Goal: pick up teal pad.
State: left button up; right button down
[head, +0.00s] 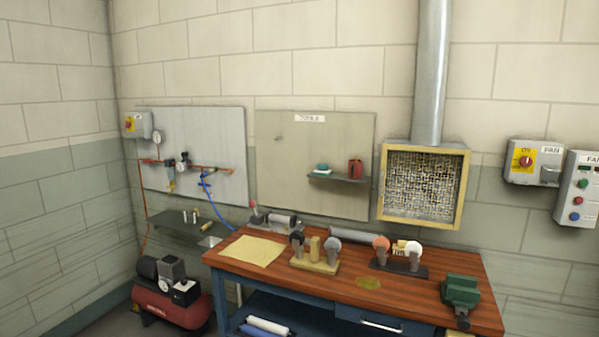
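A small teal item (322,167) that looks like the teal pad lies on a small dark wall shelf (345,179), over a white part. It is too small to make out its exact shape. A red container (355,168) stands to its right on the same shelf. The shelf is fixed to the beige tool board (290,150) on the back wall, above the workbench. Neither of my grippers shows in the head view.
A wooden-topped workbench (340,284) stands below, with a tan cloth (251,250), tools on stands and a green vise (461,291). A framed filter vent (423,188) is right of the board. A red compressor (172,308) sits at lower left.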

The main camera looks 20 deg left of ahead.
aim_at(322, 170)
jog(key=u, duration=0.75)
jog(key=i, duration=1.7)
jog(key=z, duration=0.55)
